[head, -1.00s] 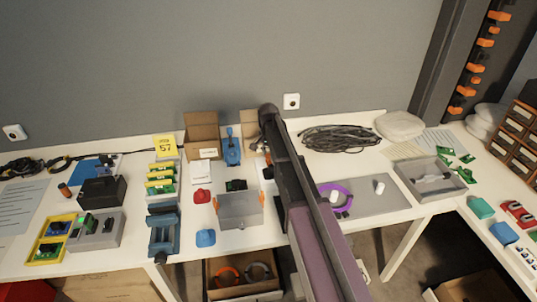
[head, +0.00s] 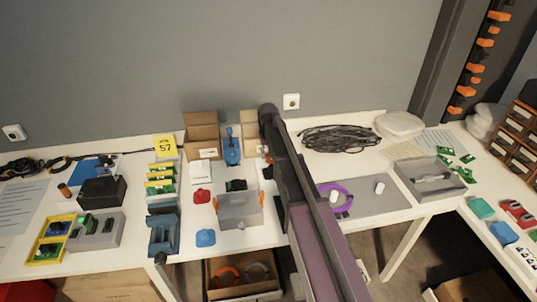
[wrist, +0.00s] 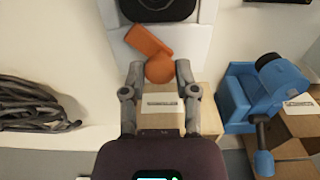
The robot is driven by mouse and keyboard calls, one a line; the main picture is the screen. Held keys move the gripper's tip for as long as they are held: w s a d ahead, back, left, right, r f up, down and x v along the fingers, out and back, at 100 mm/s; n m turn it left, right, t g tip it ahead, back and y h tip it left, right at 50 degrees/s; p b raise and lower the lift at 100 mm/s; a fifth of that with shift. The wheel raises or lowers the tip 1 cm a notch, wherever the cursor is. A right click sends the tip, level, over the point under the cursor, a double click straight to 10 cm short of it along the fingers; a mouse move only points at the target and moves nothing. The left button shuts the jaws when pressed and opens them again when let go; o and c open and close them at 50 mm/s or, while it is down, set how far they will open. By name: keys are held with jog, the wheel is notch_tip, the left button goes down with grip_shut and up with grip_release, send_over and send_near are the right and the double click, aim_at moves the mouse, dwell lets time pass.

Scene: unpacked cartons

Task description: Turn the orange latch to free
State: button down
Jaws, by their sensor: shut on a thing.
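The orange latch (wrist: 148,42) shows in the wrist view as a slanted flat bar with a round knob at its lower end. It sits on a white panel (wrist: 190,45), just below a black rounded part (wrist: 157,8). My gripper (wrist: 159,69) has one finger on each side of the round knob and is shut on it. In the head view my arm covers the gripper and most of the area around the latch, so the latch is not clear there.
In the wrist view a carton (wrist: 206,112) lies beneath the fingers, a blue vise-like tool (wrist: 240,98) stands at the right, and a black cable coil (wrist: 30,105) lies at the left. In the head view open cartons (head: 202,135) and a grey bin (head: 240,210) stand left of my arm.

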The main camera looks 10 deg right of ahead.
jog(key=n, duration=0.4)
jog(key=shift+n, duration=0.3)
jog(key=n, duration=0.4)
jog(key=shift+s, duration=0.1)
jog(key=shift+c, duration=1.9)
grip_release()
